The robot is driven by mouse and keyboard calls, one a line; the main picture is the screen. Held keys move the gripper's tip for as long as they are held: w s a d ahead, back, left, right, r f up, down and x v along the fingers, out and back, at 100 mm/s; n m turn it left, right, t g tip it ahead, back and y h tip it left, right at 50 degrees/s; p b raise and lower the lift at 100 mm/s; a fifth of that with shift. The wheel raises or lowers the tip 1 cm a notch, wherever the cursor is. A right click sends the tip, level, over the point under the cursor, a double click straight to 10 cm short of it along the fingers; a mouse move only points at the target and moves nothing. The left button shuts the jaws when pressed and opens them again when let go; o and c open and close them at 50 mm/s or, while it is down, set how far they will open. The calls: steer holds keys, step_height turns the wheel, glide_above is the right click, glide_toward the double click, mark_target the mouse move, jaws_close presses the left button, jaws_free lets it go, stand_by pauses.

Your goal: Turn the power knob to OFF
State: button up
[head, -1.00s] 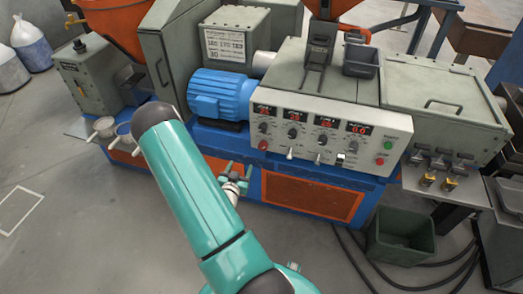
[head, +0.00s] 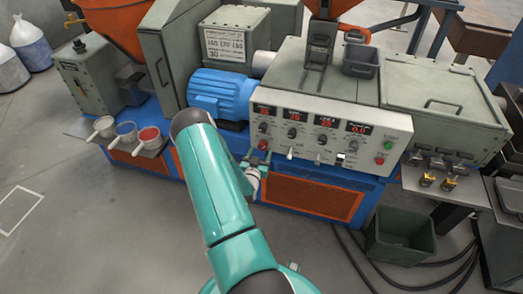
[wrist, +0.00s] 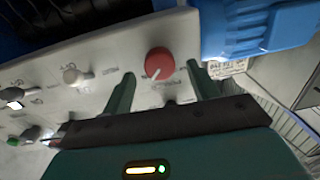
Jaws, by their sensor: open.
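A red round knob (wrist: 159,62) sits on the pale control panel and fills the middle of the wrist view. It carries a white pointer mark at its lower edge; the lettering around it is too blurred to read. It also shows in the head view (head: 263,145) at the panel's lower left. My gripper (wrist: 160,76) is open, with one green finger on each side of the knob and gaps between. Whether the fingertips reach around the knob's depth I cannot tell. In the head view my gripper (head: 257,158) is just at the panel's lower left corner, partly behind my arm.
The control panel (head: 390,126) has several dark knobs, red displays, toggle switches, and green and red buttons. A blue motor (head: 221,93) stands close to its left. Three small cups (head: 126,131) are on a ledge farther left. A green bin (head: 401,236) and cables lie on the floor at right.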

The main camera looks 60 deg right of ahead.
steer(key=shift+w+d, duration=0.2)
steer(key=shift+d, duration=0.9)
steer(key=shift+c, duration=0.5)
steer(key=c, duration=0.9)
